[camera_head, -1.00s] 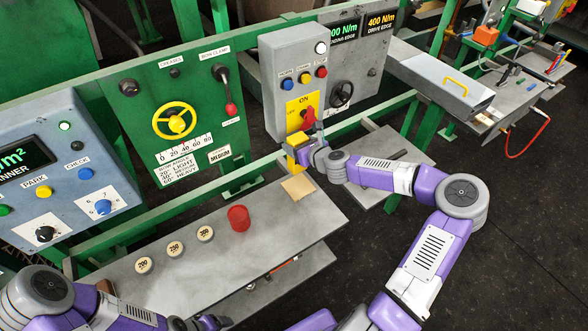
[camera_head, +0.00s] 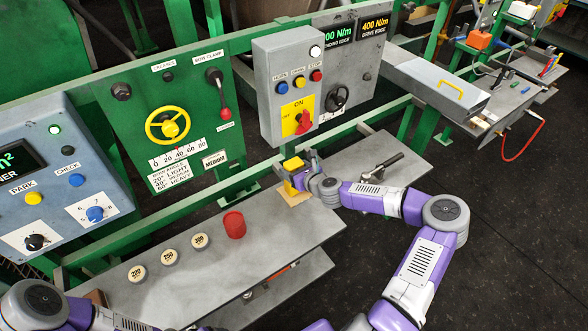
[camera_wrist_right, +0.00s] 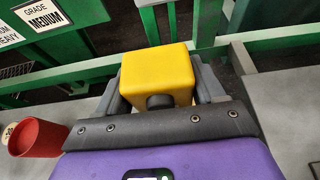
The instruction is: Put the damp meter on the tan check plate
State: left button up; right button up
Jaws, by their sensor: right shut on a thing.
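The damp meter, a yellow block (camera_head: 293,163), is held by my right gripper (camera_head: 300,172) over the tan check plate (camera_head: 296,200) on the grey bench. My right gripper is shut on it. In the right wrist view the yellow block (camera_wrist_right: 157,72) sits upright between the grey fingers, with a dark round part facing the camera. The meter and gripper cover part of the plate. I cannot tell whether the meter's underside touches the plate. My left arm shows at the bottom left, but its gripper fingers are out of the picture.
A red cup (camera_head: 234,225) stands on the bench (camera_head: 215,270) left of the plate, with several round labelled weights (camera_head: 169,257) beyond it. A grey switch box (camera_head: 290,90) and the green machine panel (camera_head: 130,130) stand behind. A black-handled tool (camera_head: 385,166) lies to the right.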

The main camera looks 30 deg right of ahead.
jog(key=o, duration=1.3)
jog(key=shift+f, duration=0.1)
jog(key=shift+r, duration=0.25)
jog(key=p+v, duration=0.2)
jog(key=v, duration=1)
jog(key=shift+f, duration=0.2)
